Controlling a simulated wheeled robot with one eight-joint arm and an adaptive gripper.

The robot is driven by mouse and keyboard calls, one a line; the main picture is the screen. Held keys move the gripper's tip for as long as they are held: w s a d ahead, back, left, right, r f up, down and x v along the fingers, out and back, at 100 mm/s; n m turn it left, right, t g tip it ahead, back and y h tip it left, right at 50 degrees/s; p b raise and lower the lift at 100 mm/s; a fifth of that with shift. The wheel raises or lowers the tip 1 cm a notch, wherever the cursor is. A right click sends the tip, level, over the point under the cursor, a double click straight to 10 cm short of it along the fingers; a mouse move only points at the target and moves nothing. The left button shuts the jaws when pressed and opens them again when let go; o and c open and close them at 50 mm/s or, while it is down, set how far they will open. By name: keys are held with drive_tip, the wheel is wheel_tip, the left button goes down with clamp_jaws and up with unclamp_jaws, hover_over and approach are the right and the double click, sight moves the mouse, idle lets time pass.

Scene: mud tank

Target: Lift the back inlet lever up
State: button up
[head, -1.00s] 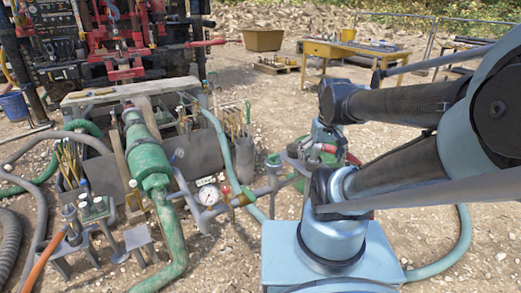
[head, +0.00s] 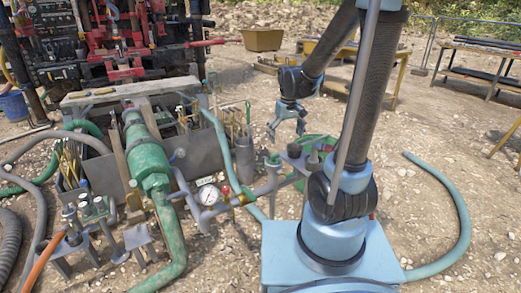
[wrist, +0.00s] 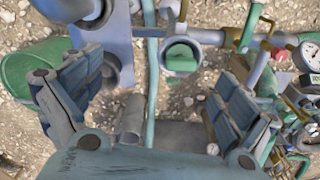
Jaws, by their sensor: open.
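My gripper (head: 286,128) hangs open and empty, fingers down, above and behind the green-capped pipe fitting (head: 273,160). In the wrist view its spread fingers (wrist: 150,112) have ground and pipework between and beyond them. The head view shows a thin upright green rod (head: 248,112) behind the tank. I cannot tell which of these, if any, is the back inlet lever.
The grey mud tank (head: 215,150) and the thick green pump pipe (head: 148,165) fill the left. A pressure gauge (head: 208,195) sits on the front pipe; it also shows in the wrist view (wrist: 308,55). A teal hose (head: 462,215) curves over open gravel at right.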

drive_tip(key=n, duration=0.2)
approach(261, 165)
drive_tip(key=shift+w+f+g, duration=0.25)
drive_tip(key=shift+w+g, duration=0.15)
drive_tip(key=shift+w, duration=0.4)
drive_tip(key=shift+w+a+f, duration=0.1)
drive_tip(key=shift+a+f, duration=0.05)
drive_tip(key=shift+f, duration=5)
drive_tip(key=c, duration=2)
